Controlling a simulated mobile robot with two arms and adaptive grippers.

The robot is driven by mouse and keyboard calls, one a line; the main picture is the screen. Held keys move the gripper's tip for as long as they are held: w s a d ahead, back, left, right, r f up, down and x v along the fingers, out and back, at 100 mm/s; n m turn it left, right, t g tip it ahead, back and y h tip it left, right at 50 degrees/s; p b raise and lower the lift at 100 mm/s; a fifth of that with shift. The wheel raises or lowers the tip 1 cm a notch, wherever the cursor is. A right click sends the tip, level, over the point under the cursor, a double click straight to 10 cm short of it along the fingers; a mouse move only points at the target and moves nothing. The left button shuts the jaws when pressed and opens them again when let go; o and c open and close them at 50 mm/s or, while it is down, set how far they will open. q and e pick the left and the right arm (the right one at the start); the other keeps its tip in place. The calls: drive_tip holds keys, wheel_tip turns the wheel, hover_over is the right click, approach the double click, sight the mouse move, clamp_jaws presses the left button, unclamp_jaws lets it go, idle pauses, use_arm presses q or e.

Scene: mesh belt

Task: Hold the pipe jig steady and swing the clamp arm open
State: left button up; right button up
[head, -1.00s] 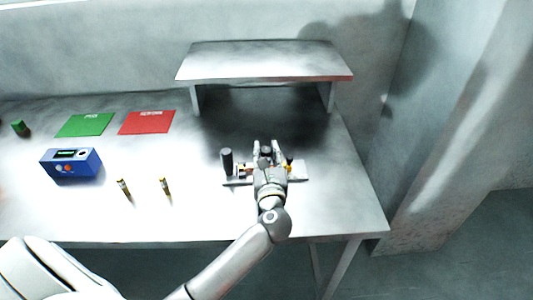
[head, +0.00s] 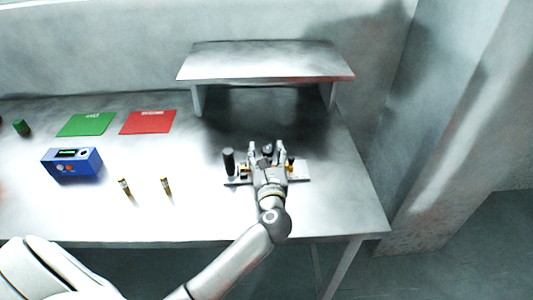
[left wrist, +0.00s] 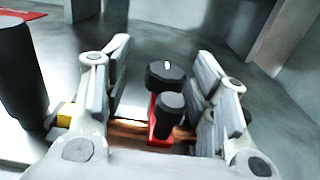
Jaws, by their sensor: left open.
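The pipe jig (head: 301,173) sits on the bench, a pale plate with a black upright handle (head: 228,161) at its left end. In the left wrist view that handle (left wrist: 17,75) stands left of the fingers. My left gripper (head: 267,147) is open over the jig's middle. In the wrist view its fingers stand either side of a red clamp part (left wrist: 154,120) with a black knob (left wrist: 166,76) and a black cylindrical grip (left wrist: 169,112); gaps show on both sides. A copper pipe (left wrist: 130,127) runs crosswise beneath. The gripper hides much of the jig in the head view. My right gripper is out of view.
A raised metal shelf (head: 265,62) stands behind the jig. Left of the jig are two small yellow-and-dark cylinders (head: 124,187), a blue device (head: 72,163), a green mat (head: 87,125), a red mat (head: 148,122) and a green cylinder (head: 21,127). The bench front is clear.

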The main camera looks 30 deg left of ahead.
use_arm(q)
drive_tip(key=shift+d, duration=0.1)
drive_tip(key=shift+s+d+f, duration=0.1)
drive_tip(key=shift+s+d, duration=0.15)
drive_tip(key=shift+s, duration=0.1)
drive_tip(key=v, duration=1.1)
drive_tip(key=shift+s+a, duration=0.1)
